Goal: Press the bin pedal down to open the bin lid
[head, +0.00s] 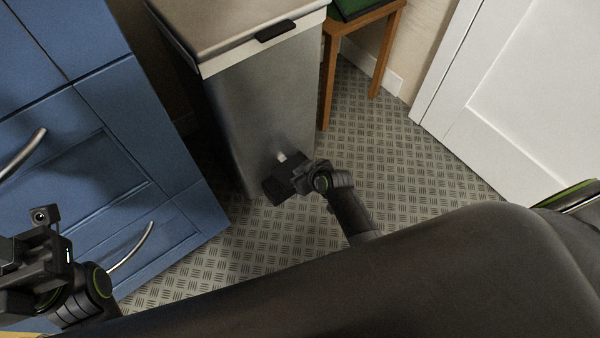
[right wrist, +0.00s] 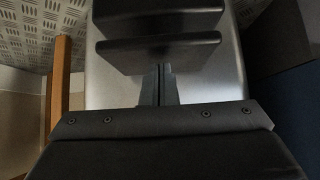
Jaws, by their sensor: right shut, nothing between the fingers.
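The bin (head: 262,105) is a tall grey metal box, and its lid (head: 225,25) lies shut on top. My right gripper (head: 290,178) is low at the bin's front, close to the floor. In the right wrist view its fingers (right wrist: 159,78) are together and empty. Their tips point at dark flat slabs in front of the bin, which look like the pedal (right wrist: 158,52). I cannot tell whether they touch. In the head view the pedal is hard to tell from the dark gripper parts. My left gripper (head: 42,262) is at the lower left, its fingertips unclear.
Blue drawers (head: 120,150) with metal handles stand to the left of the bin. A wooden stool (head: 329,75) stands close to its right. A white door (head: 520,100) is at the right. The patterned floor (head: 420,160) is clear between the stool and the door.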

